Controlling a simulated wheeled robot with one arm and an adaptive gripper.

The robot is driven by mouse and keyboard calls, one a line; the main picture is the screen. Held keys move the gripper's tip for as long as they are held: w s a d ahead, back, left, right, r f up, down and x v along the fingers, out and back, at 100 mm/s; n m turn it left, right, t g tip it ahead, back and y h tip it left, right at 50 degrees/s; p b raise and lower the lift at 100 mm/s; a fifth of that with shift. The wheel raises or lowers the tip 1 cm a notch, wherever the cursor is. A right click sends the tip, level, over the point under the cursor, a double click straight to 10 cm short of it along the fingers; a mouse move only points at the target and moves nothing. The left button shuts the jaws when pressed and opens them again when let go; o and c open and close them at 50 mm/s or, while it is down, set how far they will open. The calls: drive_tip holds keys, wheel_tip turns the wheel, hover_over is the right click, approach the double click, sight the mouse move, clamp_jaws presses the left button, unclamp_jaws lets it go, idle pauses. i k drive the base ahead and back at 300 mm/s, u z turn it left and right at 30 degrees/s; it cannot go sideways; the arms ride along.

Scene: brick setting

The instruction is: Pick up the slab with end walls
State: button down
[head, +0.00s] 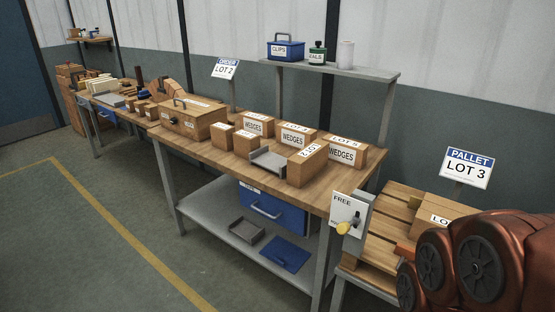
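A grey slab with raised ends (268,161) lies on the wooden bench top, near its front edge. It sits among wooden blocks, with a labelled block close on its right and small blocks at its left. A second grey piece with raised edges (246,232) lies on the lower shelf; its exact shape is hard to tell at this size. My copper-coloured arm fills the lower right corner. My gripper is not in view.
Wooden bench (205,150) carries a handled wooden box (190,122) and several blocks labelled WEDGES (297,138). Below are a blue drawer (270,208) and blue plate (285,254). A pallet (385,225) stands right, near my arm. Floor in front is clear.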

sight(273, 162)
drive_tip(key=u, duration=0.95)
drive_tip(key=i, duration=1.1)
drive_tip(key=u, duration=0.75)
